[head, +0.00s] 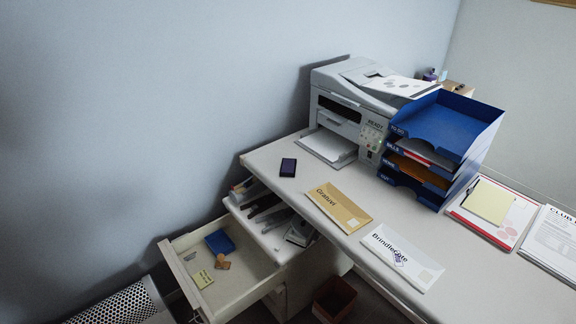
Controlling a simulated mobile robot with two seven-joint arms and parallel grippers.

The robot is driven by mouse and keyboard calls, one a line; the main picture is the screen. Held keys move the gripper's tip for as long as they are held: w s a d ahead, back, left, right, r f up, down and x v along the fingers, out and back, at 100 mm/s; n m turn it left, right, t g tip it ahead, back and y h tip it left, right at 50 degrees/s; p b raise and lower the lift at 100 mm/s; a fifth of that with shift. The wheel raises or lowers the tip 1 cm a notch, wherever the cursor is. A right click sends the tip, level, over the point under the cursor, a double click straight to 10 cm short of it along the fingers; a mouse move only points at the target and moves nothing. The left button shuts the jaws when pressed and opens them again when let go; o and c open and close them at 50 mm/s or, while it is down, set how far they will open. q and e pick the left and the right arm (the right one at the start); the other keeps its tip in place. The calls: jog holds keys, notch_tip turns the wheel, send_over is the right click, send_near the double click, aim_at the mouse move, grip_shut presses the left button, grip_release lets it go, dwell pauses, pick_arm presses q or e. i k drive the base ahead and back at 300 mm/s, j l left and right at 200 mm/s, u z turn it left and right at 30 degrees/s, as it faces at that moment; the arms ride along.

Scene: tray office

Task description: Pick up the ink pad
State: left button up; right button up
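A small flat dark block with a purplish top (288,167) lies on the desk, left of the printer, and looks like the ink pad. It lies flat, apart from other things. A blue flat item (219,242) lies in the lower open drawer; I cannot tell exactly what it is. Neither of my grippers shows in the head view.
Two drawers stand open at left, the lower drawer (180,272) farther out. A perforated bin (118,306) stands at lower left.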

aim_at(288, 166)
jog(key=i+z, duration=0.35)
jog(key=i, duration=0.2)
jog(key=i+z, duration=0.4)
jog(key=i, duration=0.2)
